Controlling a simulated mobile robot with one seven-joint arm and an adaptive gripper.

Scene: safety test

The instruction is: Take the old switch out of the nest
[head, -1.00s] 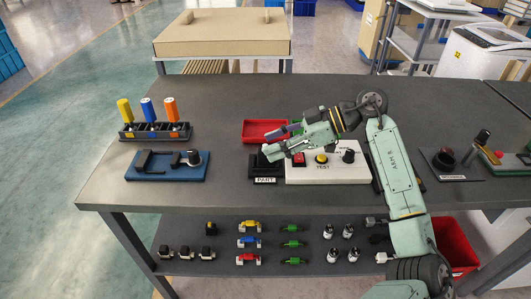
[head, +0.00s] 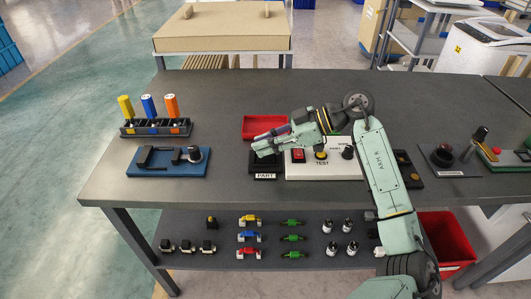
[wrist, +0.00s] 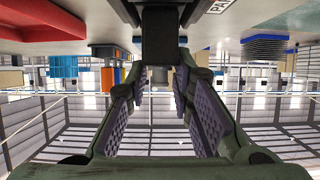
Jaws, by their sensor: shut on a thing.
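The nest (head: 265,168) is a black block marked PART at the left end of the white test panel (head: 330,170). My gripper (head: 262,148) is level and low over it, with its fingers pointing left. In the wrist view, which is upside down, my gripper (wrist: 160,78) is shut on the old switch (wrist: 160,48), a dark piece between the fingertips. Its outline merges with the dark block behind it. I cannot tell whether it still sits in the nest. In the head view my fingers hide the switch.
A red tray (head: 264,124) lies just behind the nest. To the left are a blue fixture (head: 150,164) and a rack (head: 155,129) with yellow, blue and orange cylinders. The test panel has a red button (head: 297,155). The table's front left is clear.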

